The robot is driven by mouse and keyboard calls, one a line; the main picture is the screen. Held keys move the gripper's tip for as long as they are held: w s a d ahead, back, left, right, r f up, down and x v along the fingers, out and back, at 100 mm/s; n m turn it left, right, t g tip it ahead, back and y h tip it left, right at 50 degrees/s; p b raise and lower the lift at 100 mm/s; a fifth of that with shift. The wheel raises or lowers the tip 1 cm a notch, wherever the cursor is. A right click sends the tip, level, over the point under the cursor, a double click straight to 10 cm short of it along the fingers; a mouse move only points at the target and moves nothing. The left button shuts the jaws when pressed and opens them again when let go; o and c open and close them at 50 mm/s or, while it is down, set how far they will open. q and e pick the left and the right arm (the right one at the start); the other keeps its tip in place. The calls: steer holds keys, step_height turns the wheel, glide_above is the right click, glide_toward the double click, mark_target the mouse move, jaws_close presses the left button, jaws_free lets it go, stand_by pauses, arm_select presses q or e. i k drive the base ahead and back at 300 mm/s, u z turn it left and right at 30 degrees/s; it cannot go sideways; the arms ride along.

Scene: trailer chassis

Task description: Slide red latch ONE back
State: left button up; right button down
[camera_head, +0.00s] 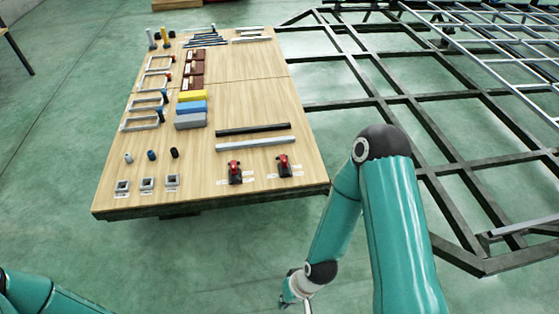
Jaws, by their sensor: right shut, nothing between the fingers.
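Two red latches on dark bases stand near the right front corner of the wooden table (200,135): a left red latch (235,170) and a right red latch (284,165). White markings lie by them, too small to read, so I cannot tell which is ONE. My right gripper (298,293) is at the bottom edge, partly cut off, shut and empty. It is beyond the table's front edge, well apart from both latches. My left arm shows at the bottom left corner; its gripper is out of view.
A black bar (253,130) and a grey bar (255,144) lie behind the latches. Several square sockets, small cylinders, clamps and coloured blocks (191,107) fill the table's left side. A dark trailer frame (400,101) stands at the right. The floor before the table is clear.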

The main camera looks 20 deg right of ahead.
mark_target(284, 161)
steer(key=u, duration=0.05)
steer(key=i, duration=0.95)
steer(key=z, duration=0.05)
